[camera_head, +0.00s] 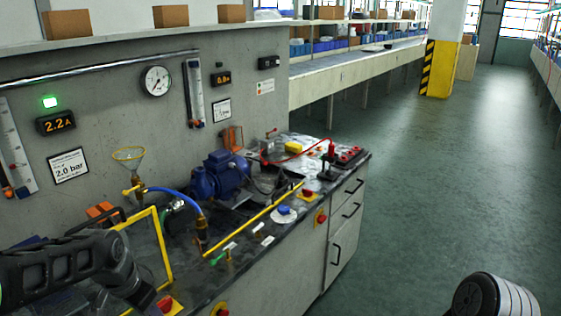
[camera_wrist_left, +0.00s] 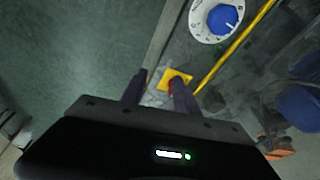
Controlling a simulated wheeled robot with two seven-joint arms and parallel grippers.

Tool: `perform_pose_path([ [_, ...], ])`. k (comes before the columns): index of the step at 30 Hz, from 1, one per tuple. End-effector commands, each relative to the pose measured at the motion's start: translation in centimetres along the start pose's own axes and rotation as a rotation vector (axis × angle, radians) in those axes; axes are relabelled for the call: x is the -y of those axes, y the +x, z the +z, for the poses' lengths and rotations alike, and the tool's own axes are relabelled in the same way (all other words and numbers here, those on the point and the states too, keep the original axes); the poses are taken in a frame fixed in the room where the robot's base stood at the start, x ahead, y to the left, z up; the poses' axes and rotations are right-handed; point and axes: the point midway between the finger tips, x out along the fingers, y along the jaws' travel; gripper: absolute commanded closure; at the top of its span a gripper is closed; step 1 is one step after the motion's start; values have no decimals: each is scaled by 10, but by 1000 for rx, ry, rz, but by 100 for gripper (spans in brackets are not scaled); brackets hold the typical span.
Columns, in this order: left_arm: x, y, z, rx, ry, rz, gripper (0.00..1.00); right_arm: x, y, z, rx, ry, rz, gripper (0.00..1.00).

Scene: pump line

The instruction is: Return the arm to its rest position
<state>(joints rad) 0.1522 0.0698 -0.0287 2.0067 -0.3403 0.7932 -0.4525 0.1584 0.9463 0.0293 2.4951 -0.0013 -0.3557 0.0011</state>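My left arm (camera_head: 65,265) comes in at the lower left of the head view, dark and jointed, in front of the near end of the pump bench. Its fingertips cannot be made out there. In the left wrist view my left gripper (camera_wrist_left: 158,78) shows two dark fingers apart with nothing held between them. Beyond them lies a red button on a yellow plate (camera_wrist_left: 178,76), partly hidden by one finger. A white dial with a blue knob (camera_wrist_left: 215,18) is above it in that view. My right gripper is out of view; only a rounded arm part shows at the lower right.
The bench holds a blue pump (camera_head: 222,177), a yellow pipe (camera_head: 255,222), a yellow frame (camera_head: 162,250), a funnel (camera_head: 129,155) and a red lead (camera_head: 290,157). A gauge (camera_head: 156,81) hangs on the grey panel behind. The green floor (camera_head: 440,190) at right is open.

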Motion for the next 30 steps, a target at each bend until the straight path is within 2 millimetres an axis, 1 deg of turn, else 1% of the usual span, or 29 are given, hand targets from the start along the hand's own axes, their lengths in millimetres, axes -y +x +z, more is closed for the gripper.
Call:
perform_pose_path([
  [4,-16,30,-22,-97,-90,16,64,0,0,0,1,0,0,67],
  [7,-37,60,-34,-157,-171,45,64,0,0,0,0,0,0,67],
  [8,-45,72,-36,-173,-199,58,64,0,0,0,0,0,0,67],
  [11,-83,119,-37,-213,-320,116,64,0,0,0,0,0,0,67],
  [12,-104,142,-31,-218,-376,144,64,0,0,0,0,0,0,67],
  [14,-138,174,-16,-210,-465,184,64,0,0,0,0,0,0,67],
  [15,-161,194,-1,-194,-519,207,64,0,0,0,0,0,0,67],
  [17,-194,218,25,-158,-586,234,64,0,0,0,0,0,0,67],
  [18,-214,230,44,-125,-617,249,64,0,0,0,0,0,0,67],
  [21,-258,249,90,-32,-648,282,64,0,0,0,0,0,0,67],
  [24,-290,256,125,60,-641,314,64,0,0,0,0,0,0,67],
  [27,-309,260,146,117,-631,336,64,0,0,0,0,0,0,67],
  [30,-316,262,153,137,-627,344,64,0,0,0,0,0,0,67],
])
